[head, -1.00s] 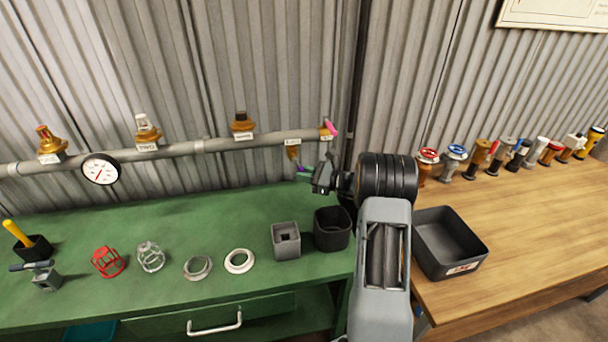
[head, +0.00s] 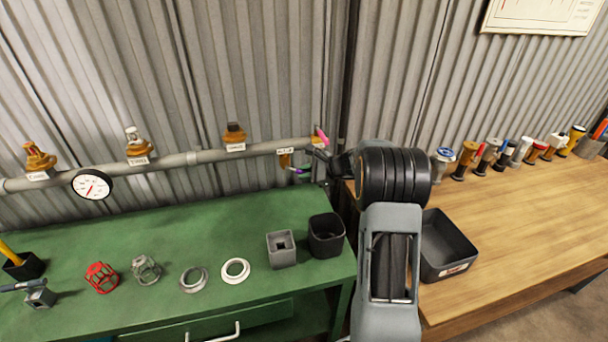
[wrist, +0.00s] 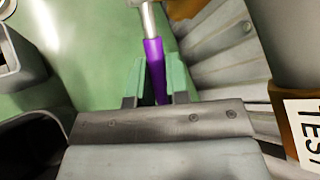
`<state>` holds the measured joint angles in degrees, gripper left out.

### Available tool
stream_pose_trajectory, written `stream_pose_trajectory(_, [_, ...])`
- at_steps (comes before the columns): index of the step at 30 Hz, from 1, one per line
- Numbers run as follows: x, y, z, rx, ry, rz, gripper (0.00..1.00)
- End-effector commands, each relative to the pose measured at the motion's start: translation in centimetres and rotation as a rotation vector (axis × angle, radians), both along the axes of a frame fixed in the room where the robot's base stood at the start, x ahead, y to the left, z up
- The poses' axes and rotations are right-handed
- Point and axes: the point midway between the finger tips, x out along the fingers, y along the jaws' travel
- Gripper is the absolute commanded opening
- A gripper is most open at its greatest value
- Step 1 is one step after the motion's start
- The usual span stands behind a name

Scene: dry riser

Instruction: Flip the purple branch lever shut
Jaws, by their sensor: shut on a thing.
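The purple branch lever (wrist: 155,68) runs down from a metal stem at the top of the wrist view to between the two green fingers of my gripper (wrist: 154,85). The fingers are shut on it. In the head view the purple lever (head: 302,171) is a small spot beside the brass branch fitting (head: 285,160) under the pipe's right end. My gripper (head: 299,176) reaches it from the right. My dark wrist hides part of the jaws there. The lever's exact angle cannot be told.
A pink lever (head: 321,137) sits at the pipe's end (head: 200,157), just above my gripper. A black bin (head: 326,235) and a grey square holder (head: 282,250) stand on the green bench below. A white TEST tag (wrist: 304,130) is close at the right in the wrist view.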

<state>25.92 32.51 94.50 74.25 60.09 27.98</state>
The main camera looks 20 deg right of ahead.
Motion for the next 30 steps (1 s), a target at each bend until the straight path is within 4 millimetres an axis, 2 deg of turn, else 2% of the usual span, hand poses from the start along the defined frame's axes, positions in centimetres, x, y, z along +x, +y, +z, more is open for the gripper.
stream_pose_trajectory(11, [-0.04, -0.39, 0.89, -0.134, 0.016, 0.000, 0.00])
stream_pose_trajectory(26, [-0.05, -0.42, 0.92, -0.149, 0.018, 0.000, 0.00])
stream_pose_trajectory(27, [-0.05, -0.43, 0.91, -0.148, 0.019, -0.001, 0.18])
stream_pose_trajectory(30, [-0.06, -0.44, 0.92, -0.148, 0.019, -0.001, 0.27])
